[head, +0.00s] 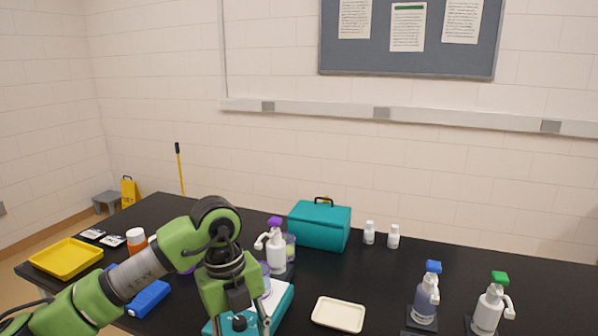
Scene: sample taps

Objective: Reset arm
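My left arm comes in from the lower left. Its green and black gripper (240,320) points down over a teal tray (283,300), and its fingertips run to the bottom edge, so I cannot tell whether it is open or shut. My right gripper is not in view. A white dispenser bottle with a purple top (276,252) stands behind the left gripper. A blue-topped bottle (426,298) and a green-topped white bottle (489,310) stand at the front right on dark bases.
A cream tray (339,314) lies right of the gripper. A teal case (320,226) and two small white bottles (369,233) (393,237) stand behind. A yellow tray (66,258), an orange bottle (136,241) and a blue object (148,298) are left. The black table (385,270) is clear at centre right.

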